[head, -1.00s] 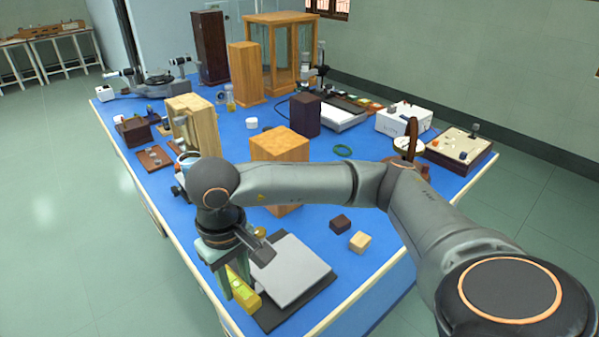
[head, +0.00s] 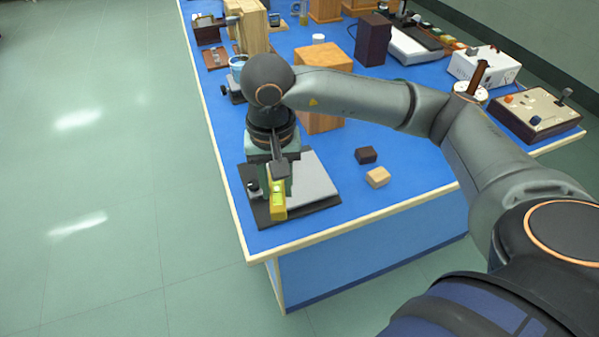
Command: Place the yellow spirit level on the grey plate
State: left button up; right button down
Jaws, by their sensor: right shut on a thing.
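The yellow spirit level (head: 278,205) is held by my right gripper (head: 276,184), which is shut on it and points down. It shows below the gripper with its green vial near the top. The grey plate (head: 317,183) lies on a dark base (head: 262,215) near the table's front left corner. The level overlaps the left part of the plate and the dark base in the picture; I cannot tell whether it touches them. My gripper and wrist hide the plate's left part. My left gripper is not in view.
A dark block (head: 366,155) and a light wooden block (head: 377,177) lie right of the plate. A larger wooden block (head: 322,122) stands behind my forearm. The blue table (head: 400,190) is bare around the small blocks; its front edge is close to the plate.

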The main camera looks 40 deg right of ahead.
jog(key=m, duration=0.2)
jog(key=shift+w+r+m, duration=0.1)
jog(key=shift+w+m, duration=0.1)
jog(key=shift+m, duration=0.1)
jog(key=m, duration=0.4)
jog(key=shift+w+a+r+m, duration=0.2)
jog(key=shift+w+a+m, duration=0.1)
jog(key=shift+w, duration=0.1)
jog(key=m, duration=2.6)
send_over(297, 178)
jog(key=a, duration=0.1)
jog(key=f, duration=0.6)
jog(key=shift+s+f+b, duration=0.15)
jog(key=shift+s+b, duration=0.05)
jog(key=shift+b, duration=0.15)
jog(key=shift+w+d+f, duration=0.15)
jog(key=shift+d+f, duration=0.15)
jog(key=shift+f, duration=0.2)
jog(key=f, duration=0.3)
jog(key=shift+d+f, duration=0.15)
jog(key=shift+d, duration=0.1)
jog(key=shift+w+f, duration=0.1)
jog(key=shift+f, duration=0.05)
